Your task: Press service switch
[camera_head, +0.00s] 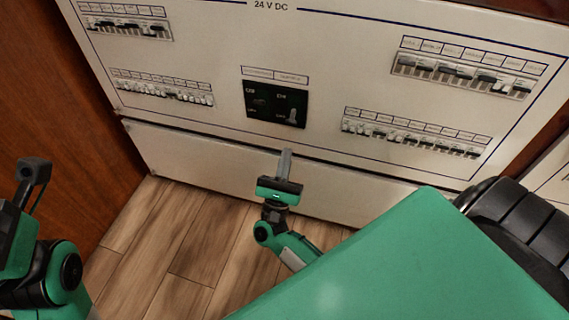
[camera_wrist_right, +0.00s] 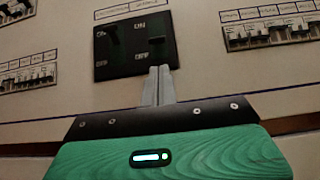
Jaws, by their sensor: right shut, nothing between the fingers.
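A black switch panel (camera_head: 262,103) with two switches is set in the pale cabinet front, under two small labels too blurred to read. It also shows in the right wrist view (camera_wrist_right: 130,62). Its right switch (camera_head: 293,115) has a light lever low in its slot; its left switch (camera_head: 260,104) is dark. I cannot read which is the service switch. My right gripper (camera_head: 286,153) is shut and empty, its fingertips below the panel's right half. In the wrist view its fingers (camera_wrist_right: 159,72) overlap the panel's lower edge; contact is unclear. My left gripper (camera_head: 33,172) is at the left edge, far from the panel.
Breaker rows flank the panel: upper left (camera_head: 125,27), lower left (camera_head: 163,92), upper right (camera_head: 465,74) and lower right (camera_head: 415,135). A brown wooden wall (camera_head: 60,110) stands at left. The wooden floor (camera_head: 195,240) before the cabinet is clear.

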